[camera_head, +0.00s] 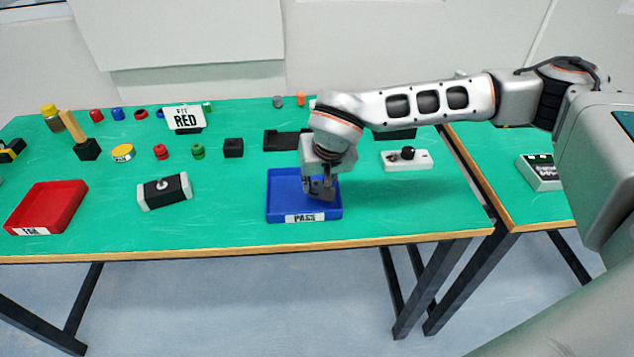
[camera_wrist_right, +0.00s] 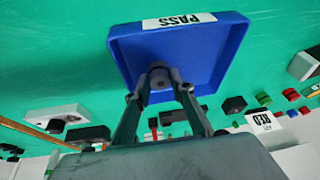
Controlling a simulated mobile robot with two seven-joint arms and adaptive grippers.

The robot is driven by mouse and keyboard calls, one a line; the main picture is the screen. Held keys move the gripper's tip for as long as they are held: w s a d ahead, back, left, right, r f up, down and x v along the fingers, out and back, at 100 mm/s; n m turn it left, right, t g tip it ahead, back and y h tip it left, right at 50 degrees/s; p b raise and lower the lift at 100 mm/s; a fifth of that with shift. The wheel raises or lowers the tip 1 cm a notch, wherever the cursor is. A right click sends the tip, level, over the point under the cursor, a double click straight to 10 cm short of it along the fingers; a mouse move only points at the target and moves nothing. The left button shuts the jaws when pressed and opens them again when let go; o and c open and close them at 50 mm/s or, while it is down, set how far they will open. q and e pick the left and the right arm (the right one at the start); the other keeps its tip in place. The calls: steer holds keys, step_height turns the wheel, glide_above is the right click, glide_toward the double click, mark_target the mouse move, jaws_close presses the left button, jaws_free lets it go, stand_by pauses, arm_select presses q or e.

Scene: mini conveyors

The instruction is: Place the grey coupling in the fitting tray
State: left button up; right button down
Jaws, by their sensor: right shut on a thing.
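My right gripper (camera_head: 320,190) is over the blue tray labelled PASS (camera_head: 272,208), with its fingers pointing down inside the tray's outline. In the right wrist view, my right gripper (camera_wrist_right: 160,84) is shut on the grey coupling (camera_wrist_right: 159,74), a short grey cylinder between the fingertips. The blue tray (camera_wrist_right: 212,50) lies right behind it; I cannot tell whether the coupling touches the tray floor. In the head view the coupling is hidden by the gripper. No tray is marked as a fitting tray. My left gripper is not in view.
A red tray (camera_head: 62,202) stands at the left. A black and white block with a knob (camera_head: 165,191) lies between the trays. A FIT RED sign (camera_head: 185,117), several coloured parts and a dark tray (camera_head: 278,140) are behind. A white switch box (camera_head: 405,160) stands to the right.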

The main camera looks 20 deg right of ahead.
steer(key=shift+f, duration=0.2)
steer(key=c, duration=1.7)
jaws_free()
steer(key=shift+r, duration=0.1)
steer(key=shift+r, duration=0.25)
steer(key=v, duration=1.1)
steer(key=shift+s+r, duration=0.25)
